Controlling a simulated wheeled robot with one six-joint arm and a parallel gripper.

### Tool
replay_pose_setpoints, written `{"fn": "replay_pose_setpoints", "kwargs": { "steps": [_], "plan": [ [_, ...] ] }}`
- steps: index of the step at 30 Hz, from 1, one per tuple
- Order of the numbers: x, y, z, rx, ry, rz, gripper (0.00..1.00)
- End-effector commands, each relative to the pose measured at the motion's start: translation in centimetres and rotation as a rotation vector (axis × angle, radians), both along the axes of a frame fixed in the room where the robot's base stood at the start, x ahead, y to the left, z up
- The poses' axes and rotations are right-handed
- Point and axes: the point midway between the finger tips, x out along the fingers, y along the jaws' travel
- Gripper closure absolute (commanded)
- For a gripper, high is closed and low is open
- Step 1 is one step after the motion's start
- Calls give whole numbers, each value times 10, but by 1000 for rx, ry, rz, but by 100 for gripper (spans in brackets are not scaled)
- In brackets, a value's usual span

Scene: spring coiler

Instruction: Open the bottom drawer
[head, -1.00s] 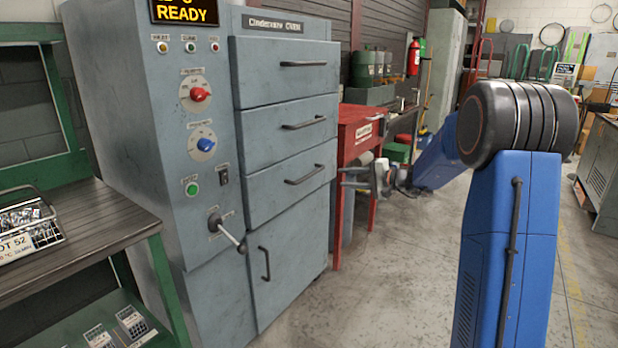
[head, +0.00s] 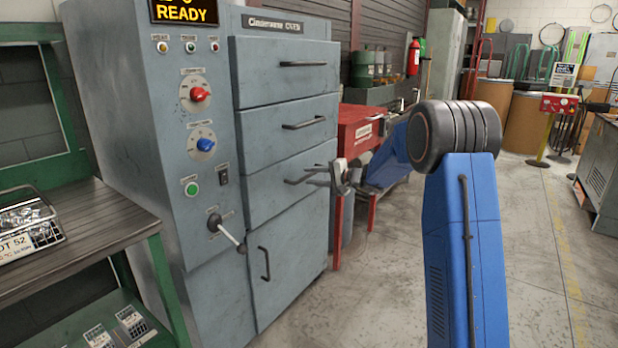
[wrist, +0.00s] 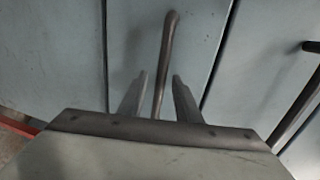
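The grey oven (head: 285,23) has three stacked drawers, with a tall door below them. The bottom drawer (head: 262,190) looks closed, flush with the front. Its bar handle (head: 300,180) is near the middle of its face. My gripper (head: 318,176) is at the right end of this handle. In the wrist view my gripper (wrist: 160,90) is open, with a dark handle bar (wrist: 168,50) running between its two fingers. Gaps show on both sides of the bar. The near end of the bar is hidden behind the gripper body.
The door handle (head: 265,264) is below the drawer, and a lever (head: 228,232) sticks out at the left. A red cabinet (head: 358,130) stands right of the oven. A workbench (head: 85,225) stands at the left. The floor in front is clear.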

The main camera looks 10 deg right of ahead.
Motion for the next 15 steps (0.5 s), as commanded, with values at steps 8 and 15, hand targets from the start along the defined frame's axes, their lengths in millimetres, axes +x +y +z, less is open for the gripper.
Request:
{"fn": "replay_pose_setpoints", "kwargs": {
  "steps": [8,15],
  "plan": [
    [13,11,-3,1,0,-1,69],
    [13,12,-3,1,-1,-1,69]
  ]
}}
